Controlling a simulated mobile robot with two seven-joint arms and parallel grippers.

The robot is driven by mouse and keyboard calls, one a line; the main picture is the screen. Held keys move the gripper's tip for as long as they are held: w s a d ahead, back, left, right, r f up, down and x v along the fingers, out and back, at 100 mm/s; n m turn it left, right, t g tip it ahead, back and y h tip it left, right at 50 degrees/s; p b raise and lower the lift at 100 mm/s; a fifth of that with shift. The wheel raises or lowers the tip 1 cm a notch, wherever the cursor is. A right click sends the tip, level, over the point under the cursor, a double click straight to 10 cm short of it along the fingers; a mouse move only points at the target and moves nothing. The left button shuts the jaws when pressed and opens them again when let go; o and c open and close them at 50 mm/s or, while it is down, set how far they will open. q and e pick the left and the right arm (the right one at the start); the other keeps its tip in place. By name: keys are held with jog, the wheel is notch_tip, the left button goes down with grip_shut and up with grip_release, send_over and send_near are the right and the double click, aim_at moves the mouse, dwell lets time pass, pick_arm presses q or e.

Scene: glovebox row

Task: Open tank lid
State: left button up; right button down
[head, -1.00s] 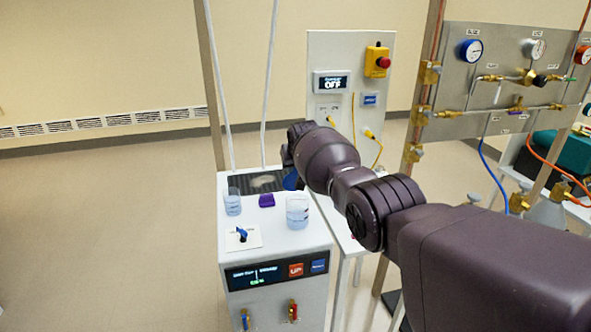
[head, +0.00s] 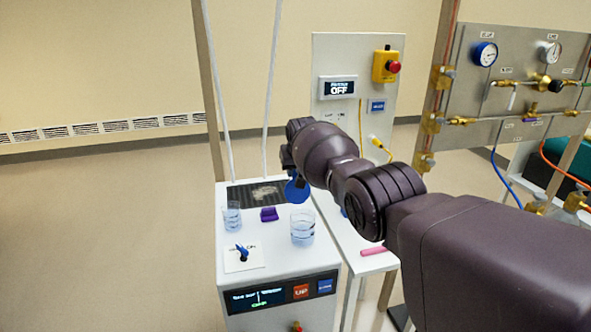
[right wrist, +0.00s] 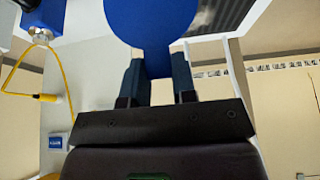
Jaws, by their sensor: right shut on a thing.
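My right gripper (right wrist: 158,85) is shut on a blue round disc (right wrist: 152,18), with a finger on either side of its narrow lower part. In the head view the blue disc (head: 297,189) hangs near the right edge of a white cabinet, beside its dark top panel (head: 245,194). My right wrist hides the fingers there. I cannot tell for sure whether the disc is the tank lid, or whether it touches the cabinet. My left gripper is not in view.
On the white cabinet (head: 276,264) stand two beakers of liquid (head: 231,217) (head: 302,228), a purple block (head: 268,214) and a small blue item on a white card (head: 230,262). A pink bar (head: 373,250) lies on the side bench. A gauge panel (head: 510,80) stands right.

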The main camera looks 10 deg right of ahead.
jog(key=shift+f, duration=0.15)
jog(key=c, duration=0.9)
grip_release()
jog(key=p+v, duration=0.3)
jog(key=shift+p, duration=0.35)
jog(key=shift+r, duration=0.4)
jog(key=shift+s+r+p, duration=0.4)
jog(key=shift+r+p, duration=0.05)
jog(key=shift+r, duration=0.15)
jog(key=shift+v, duration=2.8)
jog(key=shift+s, duration=0.1)
